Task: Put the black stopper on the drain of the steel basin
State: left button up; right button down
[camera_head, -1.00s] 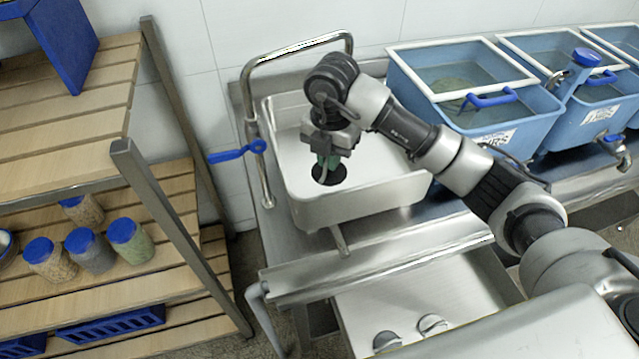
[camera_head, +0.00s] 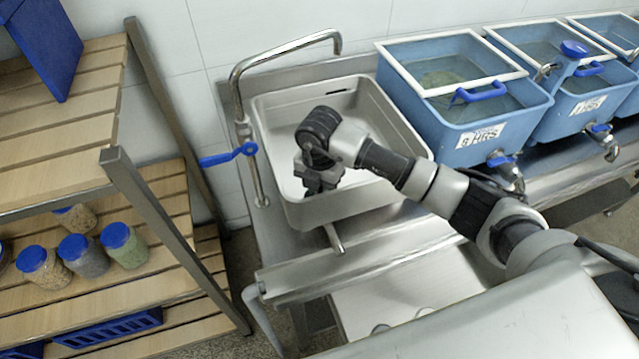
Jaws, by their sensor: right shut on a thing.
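The steel basin (camera_head: 378,118) sits in the metal counter in the middle of the view. My right gripper (camera_head: 318,186) is low inside the basin, near its front left wall, pointing down. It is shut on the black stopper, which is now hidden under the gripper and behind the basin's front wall. The drain does not show; the arm and front wall cover part of the basin floor. My left gripper is out of view.
A bent steel tap (camera_head: 285,52) with a blue lever (camera_head: 228,155) stands at the basin's left. Blue water tanks (camera_head: 470,118) stand close on the right. A wooden shelf (camera_head: 55,160) with blue-lidded jars (camera_head: 82,255) is at left.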

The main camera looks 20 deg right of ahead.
jog(key=shift+f, duration=0.15)
jog(key=shift+f, duration=0.15)
jog(key=c, duration=1.2)
grip_release()
jog(key=shift+r, duration=0.35)
notch_tip(320, 180, up, 12)
jog(key=shift+f+b, duration=0.1)
jog(key=shift+b, duration=1.05)
jog(key=shift+f, duration=0.1)
